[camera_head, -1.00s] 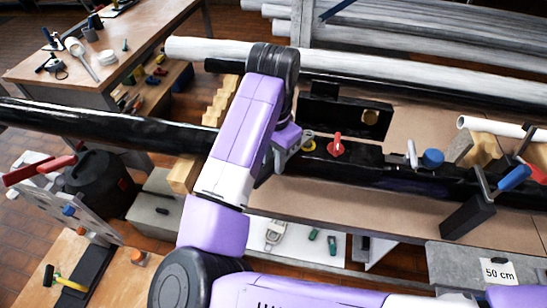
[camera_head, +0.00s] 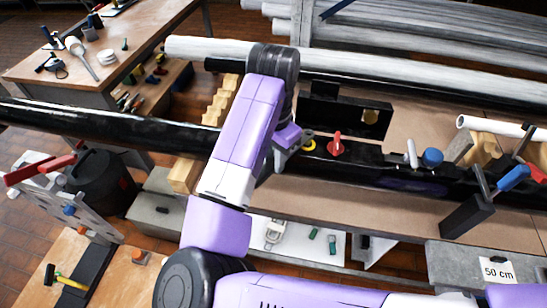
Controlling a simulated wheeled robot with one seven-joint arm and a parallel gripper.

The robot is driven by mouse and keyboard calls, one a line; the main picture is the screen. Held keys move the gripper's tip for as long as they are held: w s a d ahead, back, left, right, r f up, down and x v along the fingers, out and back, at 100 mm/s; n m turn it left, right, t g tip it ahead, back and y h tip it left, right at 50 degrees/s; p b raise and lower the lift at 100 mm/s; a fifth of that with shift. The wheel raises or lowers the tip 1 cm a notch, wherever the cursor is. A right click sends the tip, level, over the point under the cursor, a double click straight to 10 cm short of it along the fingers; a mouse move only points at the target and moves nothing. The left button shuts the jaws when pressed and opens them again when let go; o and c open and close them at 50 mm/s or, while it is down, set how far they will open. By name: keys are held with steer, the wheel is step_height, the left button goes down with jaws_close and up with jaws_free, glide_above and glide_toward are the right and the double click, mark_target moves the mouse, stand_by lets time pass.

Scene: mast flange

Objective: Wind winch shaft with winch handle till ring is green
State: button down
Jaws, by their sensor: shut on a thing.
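My gripper (camera_head: 289,142) is at the end of my purple and white arm, over the black beam on the long bench. It is shut on the winch handle, but the arm and gripper hide most of the grip and the handle. A small yellow ring (camera_head: 309,145) shows just right of the gripper. No green shows on it. The winch shaft is not clearly seen; the arm covers that spot.
A red lever (camera_head: 336,147) stands on the beam close to the right of the gripper. A blue knob (camera_head: 432,157) and blue-handled clamp (camera_head: 513,178) are further right. Long pipes (camera_head: 400,78) lie behind.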

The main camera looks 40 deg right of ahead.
steer(key=shift+f+b, duration=0.55)
steer(key=shift+f, duration=0.3)
steer(key=shift+w, duration=0.15)
stand_by(0.3)
steer(key=shift+w+d+m+b, duration=0.35)
steer(key=shift+w+m+b, duration=0.2)
steer(key=shift+w+m, duration=0.9)
steer(key=shift+w+d+m+b, duration=0.3)
steer(key=shift+w+m+b, duration=0.2)
steer(key=shift+w+m, duration=0.9)
steer(key=shift+w+d+m+b, duration=0.35)
steer(key=shift+w+m+b, duration=0.2)
steer(key=shift+w+m, duration=0.9)
steer(key=shift+w+n, duration=0.3)
steer(key=shift+w, duration=0.05)
steer(key=shift+s, duration=0.1)
